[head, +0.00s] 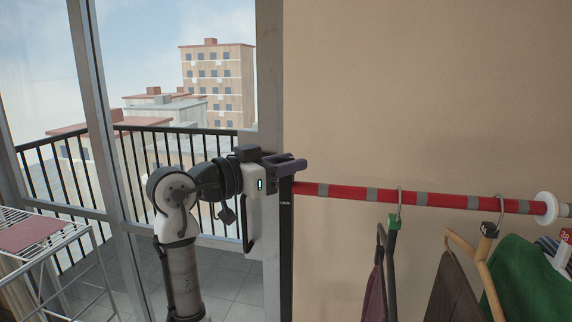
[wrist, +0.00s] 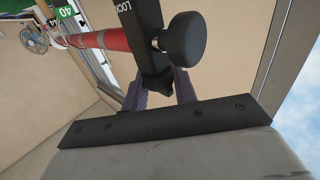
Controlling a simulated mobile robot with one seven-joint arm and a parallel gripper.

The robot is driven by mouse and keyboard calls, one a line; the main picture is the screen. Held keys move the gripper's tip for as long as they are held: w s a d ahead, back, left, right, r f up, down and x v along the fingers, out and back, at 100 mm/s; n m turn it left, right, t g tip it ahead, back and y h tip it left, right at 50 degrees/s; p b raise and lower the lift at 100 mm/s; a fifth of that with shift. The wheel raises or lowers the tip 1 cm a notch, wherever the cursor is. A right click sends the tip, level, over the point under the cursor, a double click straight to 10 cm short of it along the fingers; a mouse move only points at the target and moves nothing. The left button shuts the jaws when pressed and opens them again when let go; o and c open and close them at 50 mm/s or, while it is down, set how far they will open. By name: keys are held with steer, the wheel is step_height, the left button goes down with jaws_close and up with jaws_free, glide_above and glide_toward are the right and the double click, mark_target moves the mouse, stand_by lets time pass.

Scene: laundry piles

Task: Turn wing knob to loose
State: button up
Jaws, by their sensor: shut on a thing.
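In the wrist view, my gripper (wrist: 162,90) has its two purple-grey fingers on either side of a small dark angular piece, which looks like the wing knob (wrist: 171,83). The fingers are shut on it, and they hide most of its shape. It sits at the near end of a black post (wrist: 148,45) with partly visible "LOCK" lettering. In the head view my gripper (head: 295,165) is at the top of the black post (head: 286,250), beside the rail's left end. The wing knob is hidden there.
A round black knob (wrist: 186,38) sticks out beside the post. A red and grey striped rail (head: 430,199) runs right, with hangers and clothes (head: 525,285) on it. A tan wall stands behind. A white drying rack (head: 55,260) stands left, by the balcony glass.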

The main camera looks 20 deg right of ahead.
steer(key=m+g, duration=0.2)
steer(key=g, duration=0.2)
steer(key=m+g, duration=0.3)
steer(key=g, duration=0.1)
steer(key=shift+d, duration=0.1)
steer(key=shift+m+g, duration=0.8)
steer(key=shift+g, duration=0.3)
steer(key=shift+f+g, duration=0.1)
steer(key=shift+g, duration=0.2)
steer(key=o, duration=0.9)
steer(key=shift+o, duration=0.2)
steer(key=b+v, duration=0.3)
steer(key=v, duration=1)
steer(key=shift+w+a+r+b, duration=0.15)
steer(key=shift+a+r+b, duration=0.15)
steer(key=shift+a+b, duration=0.1)
